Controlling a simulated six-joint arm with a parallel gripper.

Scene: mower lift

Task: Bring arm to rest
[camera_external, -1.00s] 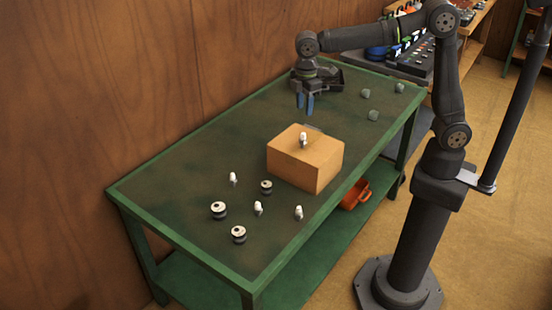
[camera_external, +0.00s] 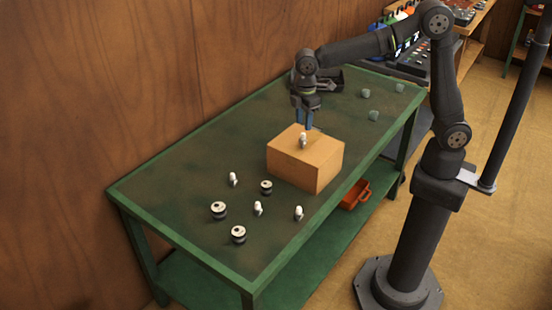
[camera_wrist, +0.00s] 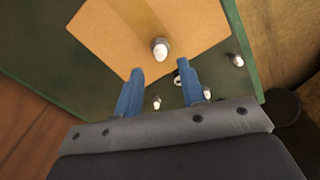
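My gripper (camera_external: 304,120) hangs above the table, just behind the cardboard box as the outside view shows it, with its blue fingers pointing down. In the wrist view the two blue fingers (camera_wrist: 158,88) stand apart with nothing held between them, so it is open. A small white-topped part (camera_external: 303,140) stands upright on top of the cardboard box (camera_external: 318,168). In the wrist view this part (camera_wrist: 160,49) is beyond the fingertips and apart from them, on the box top (camera_wrist: 115,30).
Several white-topped parts and black-and-white round pieces (camera_external: 218,210) stand on the front half of the green table (camera_external: 160,195). Several small grey pieces (camera_external: 373,115) lie at its far right. A dark object (camera_external: 329,79) is behind my gripper. A wooden wall (camera_external: 100,90) borders the table's left.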

